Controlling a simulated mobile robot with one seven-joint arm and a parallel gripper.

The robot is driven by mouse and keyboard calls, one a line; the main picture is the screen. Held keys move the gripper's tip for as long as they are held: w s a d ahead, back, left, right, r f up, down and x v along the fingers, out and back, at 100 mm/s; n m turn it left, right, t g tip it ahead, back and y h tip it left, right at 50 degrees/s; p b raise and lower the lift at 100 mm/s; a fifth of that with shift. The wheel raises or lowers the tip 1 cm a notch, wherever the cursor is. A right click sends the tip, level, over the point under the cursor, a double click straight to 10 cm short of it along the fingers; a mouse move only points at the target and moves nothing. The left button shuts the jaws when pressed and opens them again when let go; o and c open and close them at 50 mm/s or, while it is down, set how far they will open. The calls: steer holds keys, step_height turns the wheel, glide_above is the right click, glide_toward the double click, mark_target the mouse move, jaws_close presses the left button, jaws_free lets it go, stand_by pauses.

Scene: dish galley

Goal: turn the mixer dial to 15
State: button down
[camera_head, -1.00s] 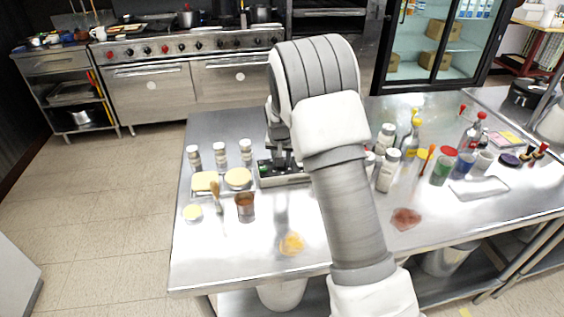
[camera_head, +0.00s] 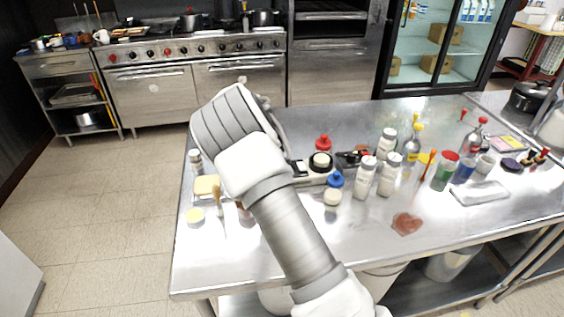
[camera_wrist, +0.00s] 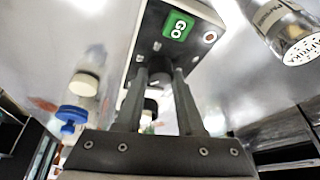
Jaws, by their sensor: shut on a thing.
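The dial's scale and pointer cannot be read.
Right of the mixer stand a blue-capped bottle (camera_head: 334,190), white shakers (camera_head: 365,178) and sauce bottles. A silver shaker (camera_wrist: 285,30) is near the gripper in the wrist view. The front right table is mostly clear.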

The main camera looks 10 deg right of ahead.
steer(key=m+g, duration=0.1)
steer(key=m, duration=0.1)
steer(key=m+g, duration=0.1)
steer(key=m, duration=0.2)
steer(key=shift+w+f+m+p, duration=0.1)
steer(key=shift+w+m+p, duration=0.05)
steer(key=shift+m+p, duration=0.2)
steer(key=shift+m+g+p, duration=0.35)
steer(key=shift+m+g, duration=0.55)
steer(key=shift+m, duration=1.15)
steer(key=shift+a, duration=0.1)
steer(key=c, duration=0.5)
jaws_free()
